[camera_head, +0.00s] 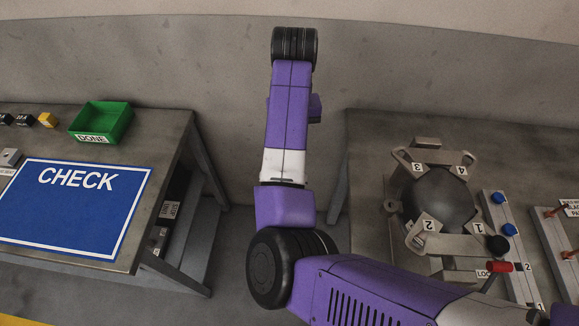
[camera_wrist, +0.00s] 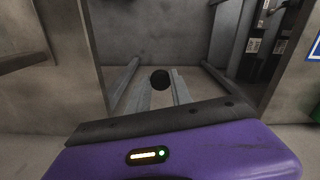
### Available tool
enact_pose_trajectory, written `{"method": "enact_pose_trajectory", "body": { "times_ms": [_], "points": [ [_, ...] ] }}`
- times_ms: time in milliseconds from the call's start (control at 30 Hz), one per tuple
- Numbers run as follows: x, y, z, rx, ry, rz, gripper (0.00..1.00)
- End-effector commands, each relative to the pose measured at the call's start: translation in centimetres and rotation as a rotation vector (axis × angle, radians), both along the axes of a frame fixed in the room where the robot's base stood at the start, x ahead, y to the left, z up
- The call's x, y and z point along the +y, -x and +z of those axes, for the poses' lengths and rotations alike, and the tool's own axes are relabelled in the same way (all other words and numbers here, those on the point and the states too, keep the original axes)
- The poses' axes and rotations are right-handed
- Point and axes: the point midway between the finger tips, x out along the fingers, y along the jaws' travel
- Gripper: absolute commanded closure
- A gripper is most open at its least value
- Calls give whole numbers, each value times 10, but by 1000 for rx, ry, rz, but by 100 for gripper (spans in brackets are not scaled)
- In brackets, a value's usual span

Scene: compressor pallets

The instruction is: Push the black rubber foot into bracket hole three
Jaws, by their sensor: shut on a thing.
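The compressor (camera_head: 438,200) is a dark dome on the right bench, with grey bracket arms labelled 1 to 4 around it. Label 3 (camera_head: 417,167) is on the far left bracket arm; I cannot make out its hole clearly. My gripper (camera_wrist: 160,84) shows in the wrist view, its two grey fingers shut on a small black round piece, the black rubber foot (camera_wrist: 160,78). The gripper points down over the gap between the benches, away from the compressor. In the head view my own arm hides the gripper and the held foot.
A black round piece (camera_head: 497,245) sits at the bracket arm by label 1. A red-handled lever (camera_head: 499,267) stands in front. A rail with blue pieces (camera_head: 509,229) lies to the right. The left bench has a blue CHECK mat (camera_head: 70,245) and green DONE bin (camera_head: 108,125).

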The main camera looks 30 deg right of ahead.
Motion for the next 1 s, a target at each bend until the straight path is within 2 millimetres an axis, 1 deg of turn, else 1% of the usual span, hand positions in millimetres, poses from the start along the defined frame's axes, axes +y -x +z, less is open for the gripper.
{"method": "enact_pose_trajectory", "body": {
  "times_ms": [33, 167, 200, 267, 300, 367, 400, 467, 500, 567, 600, 733, 900, 1000],
  "points": [
    [-7, -7, 24, -7, -8, -81, 100],
    [-34, -11, 70, -7, -8, -339, 100],
    [-43, -11, 85, -7, -9, -432, 100],
    [-58, -7, 106, -5, -10, -589, 100],
    [-68, -4, 121, -5, -11, -705, 100],
    [-84, 4, 140, -5, -11, -887, 100],
    [-94, 11, 151, -2, -10, -1009, 100],
    [-107, 23, 164, -1, -10, -1185, 100],
    [-114, 31, 171, -1, -8, -1301, 100],
    [-124, 45, 180, 2, -7, -1474, 100],
    [-130, 55, 184, 2, -6, -1588, 100],
    [-144, 90, 193, 4, -6, -1956, 100],
    [-150, 138, 193, 6, -3, -2393, 100],
    [-150, 160, 189, 7, -1, -2593, 100]
  ]
}}
